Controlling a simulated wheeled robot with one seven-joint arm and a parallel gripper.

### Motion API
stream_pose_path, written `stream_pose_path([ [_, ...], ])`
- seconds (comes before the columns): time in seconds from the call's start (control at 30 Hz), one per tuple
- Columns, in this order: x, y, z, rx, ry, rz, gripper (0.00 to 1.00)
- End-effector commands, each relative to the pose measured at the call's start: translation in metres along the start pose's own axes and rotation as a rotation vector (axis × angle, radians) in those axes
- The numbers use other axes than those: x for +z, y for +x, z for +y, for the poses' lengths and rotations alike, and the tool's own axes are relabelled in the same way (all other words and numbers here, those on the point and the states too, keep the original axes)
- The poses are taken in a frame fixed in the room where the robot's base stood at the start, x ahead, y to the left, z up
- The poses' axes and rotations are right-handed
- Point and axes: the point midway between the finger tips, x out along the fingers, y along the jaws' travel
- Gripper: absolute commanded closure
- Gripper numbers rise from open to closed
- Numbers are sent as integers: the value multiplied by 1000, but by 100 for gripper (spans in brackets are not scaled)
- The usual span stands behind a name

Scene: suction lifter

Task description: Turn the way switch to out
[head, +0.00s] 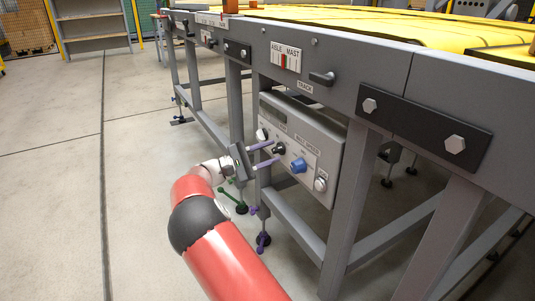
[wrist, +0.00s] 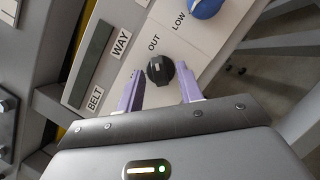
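The way switch (wrist: 160,70) is a small black round knob with a pale mark on the control panel. The wrist view shows the words WAY and OUT close to it. In the head view the black knob (head: 279,150) sits left of a blue knob. My gripper (head: 270,153) reaches the panel from the left with its two purple fingers apart. In the wrist view my gripper (wrist: 160,75) has one finger on each side of the knob, with visible gaps. I cannot tell whether the fingertips are level with the knob or short of it.
The blue knob (head: 298,165), near the word LOW, is close on the right. Another knob (head: 320,184) sits at the panel's lower right. A grey frame beam (head: 340,85) with a black handle (head: 322,78) runs above. Open floor (head: 130,180) lies left.

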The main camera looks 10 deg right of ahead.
Motion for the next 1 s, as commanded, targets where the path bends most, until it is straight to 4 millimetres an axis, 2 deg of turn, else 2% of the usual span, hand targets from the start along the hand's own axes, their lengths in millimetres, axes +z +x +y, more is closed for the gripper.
stream_pose_path([
  [0.17,0,-11,0,2,-1,1,64],
  [0.43,0,-57,0,3,0,2,64],
  [0.6,0,-74,0,2,1,1,64],
  [1.0,0,-79,0,0,0,0,64],
])
